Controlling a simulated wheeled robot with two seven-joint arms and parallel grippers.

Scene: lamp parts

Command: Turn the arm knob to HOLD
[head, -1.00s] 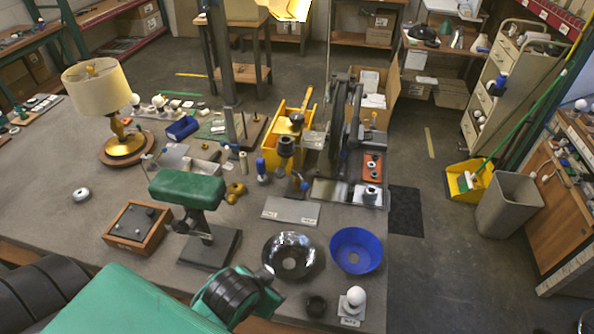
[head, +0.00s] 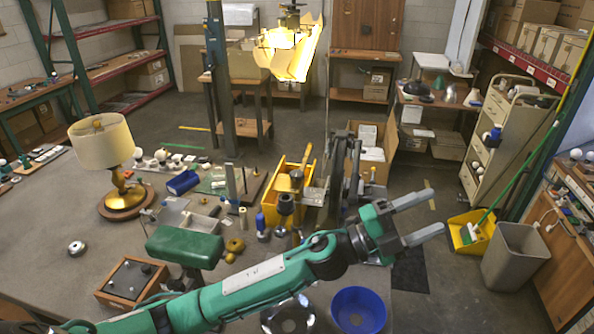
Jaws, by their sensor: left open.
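My left gripper (head: 432,216) is open and empty, its two grey fingers apart and pointing right. It hangs near the table's right edge, in front of the dark upright fixture (head: 343,185). A wooden box (head: 133,281) with small dark knobs on its top sits on the table at the lower left, well away from the gripper. I cannot tell whether one of these is the arm knob, and no HOLD mark is readable. My green left arm crosses the foreground and hides part of the table. My right gripper is not in view.
A green padded stand (head: 185,247) is beside the box. A blue bowl (head: 358,312) and a partly hidden dark bowl (head: 288,318) are at the front. A yellow bin (head: 287,190) stands mid-table.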

